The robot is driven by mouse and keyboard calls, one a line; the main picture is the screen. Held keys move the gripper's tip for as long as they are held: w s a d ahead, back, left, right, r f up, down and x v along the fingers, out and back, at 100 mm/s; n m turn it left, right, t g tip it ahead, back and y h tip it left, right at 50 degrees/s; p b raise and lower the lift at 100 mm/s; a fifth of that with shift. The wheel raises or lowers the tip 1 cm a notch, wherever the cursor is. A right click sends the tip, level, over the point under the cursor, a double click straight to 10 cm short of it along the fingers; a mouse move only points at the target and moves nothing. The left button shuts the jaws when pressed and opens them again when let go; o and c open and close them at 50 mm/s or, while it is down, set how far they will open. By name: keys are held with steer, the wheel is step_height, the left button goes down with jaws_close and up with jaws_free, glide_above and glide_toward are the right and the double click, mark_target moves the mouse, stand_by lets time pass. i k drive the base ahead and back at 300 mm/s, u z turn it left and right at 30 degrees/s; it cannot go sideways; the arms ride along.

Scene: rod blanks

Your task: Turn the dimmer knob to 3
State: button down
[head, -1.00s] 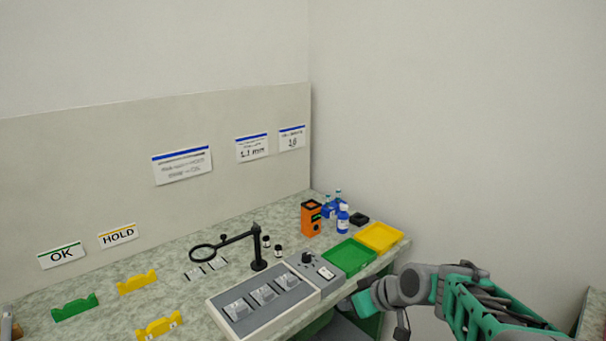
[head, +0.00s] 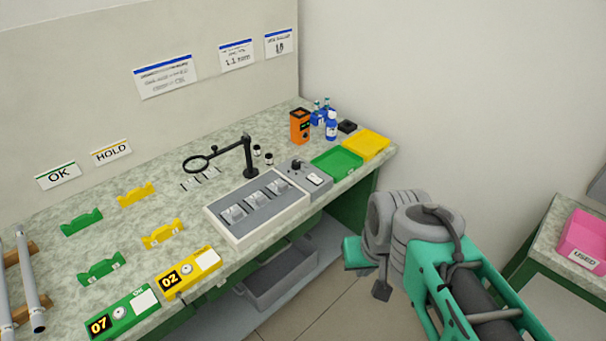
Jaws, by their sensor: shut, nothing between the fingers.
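The dimmer knob (head: 296,165) is a small black knob on top of a grey control box (head: 306,181), which also carries a white switch or label. The box stands at the right end of a grey panel with several clear-topped parts. The knob's pointer and any numbers around it are too small to read. My gripper (head: 354,254) is at the end of my teal and grey arm, beyond the bench's front edge, below and right of the knob and well apart from it. Its fingers are hard to make out; it looks shut and empty.
A black magnifier stand (head: 249,158) rises left of the box. A green tray (head: 337,163), a yellow tray (head: 367,145), an orange box (head: 299,127) and blue bottles (head: 331,127) lie to its right and behind. A grey bin (head: 280,278) sits below the bench.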

mark_target(295, 164)
steer(key=z, duration=0.05)
steer(key=k, duration=0.6)
steer(key=u, duration=0.05)
steer(key=i, duration=0.75)
steer(key=u, duration=0.85)
steer(key=i, duration=0.55)
steer(key=u, duration=0.4)
